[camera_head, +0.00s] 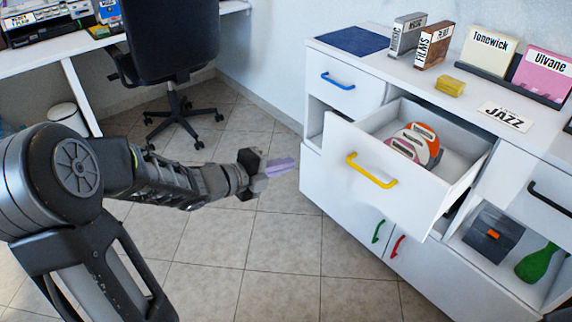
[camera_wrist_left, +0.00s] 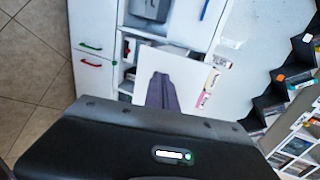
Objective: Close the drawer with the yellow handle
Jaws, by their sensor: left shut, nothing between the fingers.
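The white drawer with the yellow handle (camera_head: 371,171) stands pulled out of the white cabinet. Its front panel (camera_head: 345,150) faces left toward my arm. Inside lie an orange-and-white item (camera_head: 424,140) and a pink one (camera_head: 401,150). My left gripper (camera_head: 283,165) is shut and empty, in the air to the left of the drawer front and apart from the handle. In the left wrist view its purple fingers (camera_wrist_left: 162,92) overlap a white panel that seems to be the drawer front; the yellow handle does not show there. My right gripper is not in view.
The cabinet top (camera_head: 375,68) carries boxes, a yellow block (camera_head: 450,86) and a JAZZ label (camera_head: 505,117). Below are green (camera_head: 378,231) and red (camera_head: 397,247) handles. An office chair (camera_head: 172,45) and desk stand at upper left. Tiled floor between is clear.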

